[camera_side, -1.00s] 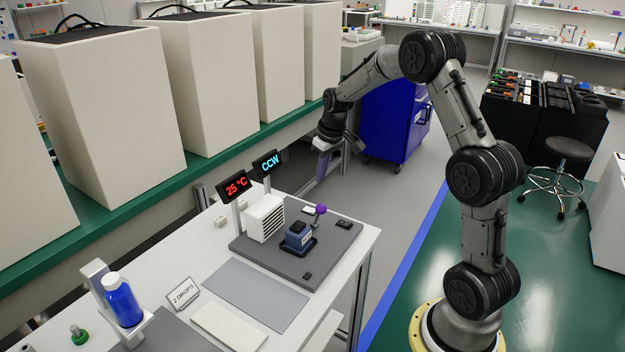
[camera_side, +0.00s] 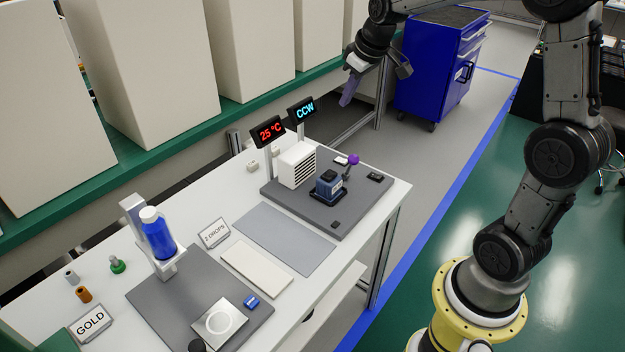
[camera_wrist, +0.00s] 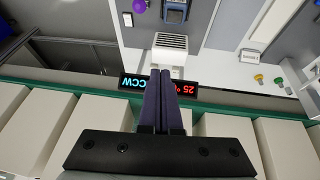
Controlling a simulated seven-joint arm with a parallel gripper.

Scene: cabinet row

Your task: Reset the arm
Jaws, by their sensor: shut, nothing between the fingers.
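My gripper (camera_side: 348,92) hangs in the air beyond the far end of the white table, above and behind the small displays. In the wrist view its two dark purple fingers (camera_wrist: 163,75) lie side by side, shut and empty. My arm rises from its yellow base at the right and bends over at the top of the side view, where part of it is cut off. Nothing touches the gripper.
The white table (camera_side: 393,200) carries a 25 °C display (camera_side: 269,132), a CCW display (camera_side: 302,110), a white vented box (camera_side: 297,165), a blue device (camera_side: 328,186), a purple ball (camera_side: 353,159) and a blue bottle (camera_side: 157,236). Tall beige boxes (camera_side: 145,70) line the green shelf. A blue cabinet (camera_side: 437,70) stands behind.

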